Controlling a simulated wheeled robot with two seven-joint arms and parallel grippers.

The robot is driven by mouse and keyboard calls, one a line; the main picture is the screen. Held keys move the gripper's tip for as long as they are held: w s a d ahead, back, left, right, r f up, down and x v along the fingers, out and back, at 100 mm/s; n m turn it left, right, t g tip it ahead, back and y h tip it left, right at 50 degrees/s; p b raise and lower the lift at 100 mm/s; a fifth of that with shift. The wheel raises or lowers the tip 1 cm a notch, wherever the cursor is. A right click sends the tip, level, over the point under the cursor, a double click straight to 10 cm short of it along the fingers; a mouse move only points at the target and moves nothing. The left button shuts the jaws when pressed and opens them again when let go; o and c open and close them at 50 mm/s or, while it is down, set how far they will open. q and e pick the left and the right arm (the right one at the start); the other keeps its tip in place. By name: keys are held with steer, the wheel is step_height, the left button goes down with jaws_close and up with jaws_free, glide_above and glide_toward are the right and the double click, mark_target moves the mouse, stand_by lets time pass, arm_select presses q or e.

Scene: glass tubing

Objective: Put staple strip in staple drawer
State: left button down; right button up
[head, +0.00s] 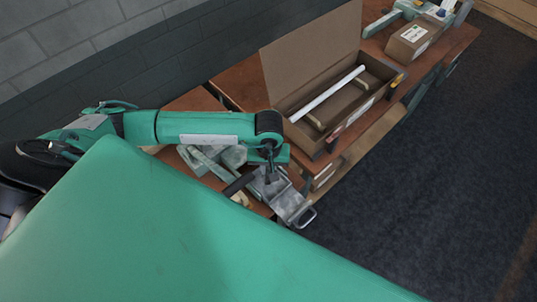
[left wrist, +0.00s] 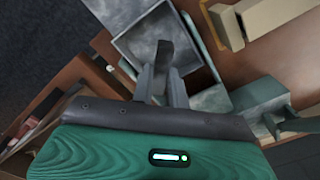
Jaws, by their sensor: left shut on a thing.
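My left gripper (head: 268,180) points down over a grey metal drawer (head: 291,205) with a loop handle, at the front edge of the bench. In the left wrist view, the left gripper (left wrist: 163,82) is shut on a small dark grey piece, seemingly the staple strip (left wrist: 166,52). The strip is over the open grey tray of the drawer (left wrist: 128,45). I cannot tell whether it touches the drawer's floor. In the head view the strip is too small and hidden to make out. My right gripper is not in view.
An open cardboard box (head: 375,72) holding a white tube (head: 327,94) stands farther along the wooden bench. Grey-green equipment (head: 205,158) lies beside the drawer. A brick wall runs behind; dark floor lies in front.

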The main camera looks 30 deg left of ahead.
arm_select(q)
step_height(320, 180, down, 2)
steer(key=shift+w, duration=0.1)
step_height(320, 180, down, 4)
steer(key=shift+r+p, duration=0.15)
steer(key=shift+p, duration=0.7)
steer(key=shift+f, duration=0.2)
steer(key=shift+f, duration=0.1)
steer(key=shift+f+b, duration=0.1)
steer(key=shift+b, duration=0.2)
steer(key=c, duration=1.4)
jaws_free()
